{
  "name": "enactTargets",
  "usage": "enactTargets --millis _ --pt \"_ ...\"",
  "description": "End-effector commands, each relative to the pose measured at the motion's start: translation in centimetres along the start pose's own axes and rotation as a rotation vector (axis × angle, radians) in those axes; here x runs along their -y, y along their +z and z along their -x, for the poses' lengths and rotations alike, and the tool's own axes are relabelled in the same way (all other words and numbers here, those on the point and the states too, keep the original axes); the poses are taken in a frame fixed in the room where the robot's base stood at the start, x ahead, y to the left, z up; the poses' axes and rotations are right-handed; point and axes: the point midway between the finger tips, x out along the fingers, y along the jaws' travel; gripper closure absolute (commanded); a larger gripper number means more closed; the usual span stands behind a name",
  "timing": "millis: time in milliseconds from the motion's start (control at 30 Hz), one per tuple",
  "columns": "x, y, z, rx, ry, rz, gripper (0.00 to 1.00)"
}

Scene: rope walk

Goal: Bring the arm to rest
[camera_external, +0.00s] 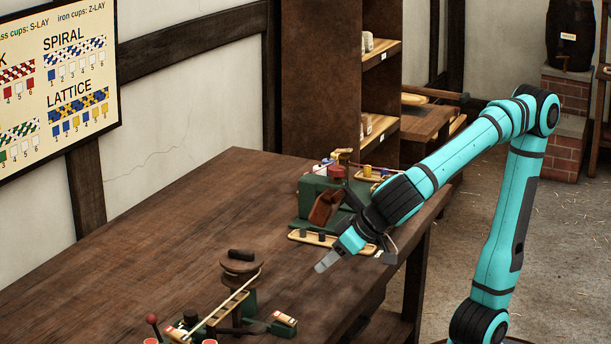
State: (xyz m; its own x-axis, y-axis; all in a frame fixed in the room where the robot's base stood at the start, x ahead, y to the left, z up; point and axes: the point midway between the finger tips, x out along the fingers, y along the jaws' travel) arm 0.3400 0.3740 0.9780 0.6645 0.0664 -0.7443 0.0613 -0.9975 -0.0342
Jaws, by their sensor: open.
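My gripper (326,262) is at the end of my turquoise and black arm (424,180), which reaches in from the right. The gripper is over the right part of the wooden table (170,235), with its grey finger pointing down and left. It is open, and I see nothing held in it. Just behind it stands a green machine (309,208) with a brown scoop-like part (325,206). A light wooden tray (305,239) with dark pegs lies at its foot, partly hidden by my gripper. I cannot tell whether the gripper touches anything.
A round wooden piece with a dark handle (240,265) stands at the table's front, by a long light strip (222,308) and a red-knobbed lever (153,320). The table's left and middle are bare. A shelf unit (322,80) stands behind, a pattern board (60,75) hangs left.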

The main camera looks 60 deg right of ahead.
Motion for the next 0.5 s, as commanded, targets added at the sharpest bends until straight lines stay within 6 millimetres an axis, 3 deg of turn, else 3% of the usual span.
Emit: enactTargets --millis 500 --pt "-10.7 -5.4 -1.5 -0.018 -0.136 -0.024 0.58"
